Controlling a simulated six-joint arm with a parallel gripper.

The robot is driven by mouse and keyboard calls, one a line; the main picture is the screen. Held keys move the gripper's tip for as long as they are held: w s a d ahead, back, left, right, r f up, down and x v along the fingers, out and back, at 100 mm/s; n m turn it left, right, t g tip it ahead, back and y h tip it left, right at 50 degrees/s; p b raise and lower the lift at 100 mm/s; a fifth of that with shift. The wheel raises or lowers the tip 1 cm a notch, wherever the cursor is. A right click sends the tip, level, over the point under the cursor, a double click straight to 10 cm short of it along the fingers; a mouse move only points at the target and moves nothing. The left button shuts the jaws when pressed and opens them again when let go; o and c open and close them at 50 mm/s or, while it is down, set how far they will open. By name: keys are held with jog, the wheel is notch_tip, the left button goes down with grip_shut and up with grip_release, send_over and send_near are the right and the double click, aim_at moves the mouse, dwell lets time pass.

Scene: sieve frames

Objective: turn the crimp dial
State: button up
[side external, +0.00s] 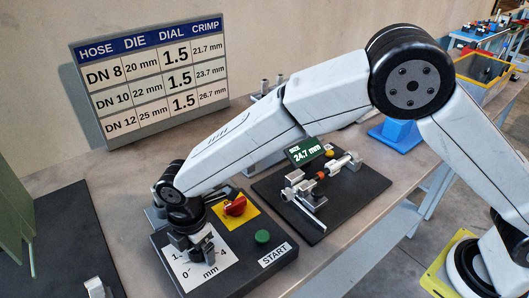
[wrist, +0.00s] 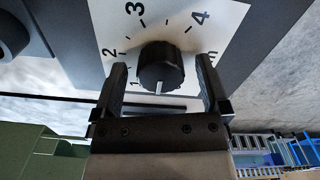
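The crimp dial (wrist: 160,66) is a round black knob on a white scale plate with the numbers 1 to 4 in the wrist view. Its white pointer line faces the bottom of that picture, past the 1 and toward my gripper's body. My gripper (wrist: 162,75) is open, with one finger on each side of the knob. Small gaps show between knob and fingers. In the side view my gripper (side external: 194,246) reaches down over the scale plate (side external: 222,262) and hides the dial. A wall chart (side external: 155,75) lists dial 1.5 in every row.
The control box also carries a red switch (side external: 235,206) on a yellow plate, a green button (side external: 262,236) and a START label (side external: 275,254). Behind it, a dark board (side external: 345,210) holds a gauge with a green display (side external: 305,152) reading 24.7 mm. A green block (side external: 14,215) stands at left.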

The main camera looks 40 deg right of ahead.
jog(key=shift+r, duration=0.1)
jog(key=shift+r, duration=3.8)
jog(key=s+d+m, duration=0.2)
jog(key=d+m, duration=0.3)
jog(key=d, duration=0.4)
jog(key=s+d+m+t, duration=0.1)
jog(key=d+m, duration=0.4)
jog(key=d, duration=0.5)
jog(key=s+d+m+t, duration=0.1)
jog(key=s+d+m, duration=0.1)
jog(key=d+m, duration=0.4)
jog(key=shift+s+d+f, duration=0.15)
jog(key=shift+d+f, duration=0.05)
jog(key=shift+d, duration=0.85)
jog(key=shift+s+d+f, duration=0.15)
jog(key=shift+d, duration=0.85)
jog(key=s+d+f+m, duration=0.1)
jog(key=s+d+m, duration=0.4)
jog(key=s, duration=0.1)
jog(key=shift+d+f+t, duration=0.15)
jog(key=shift+d+t, duration=0.1)
jog(key=shift+t, duration=0.05)
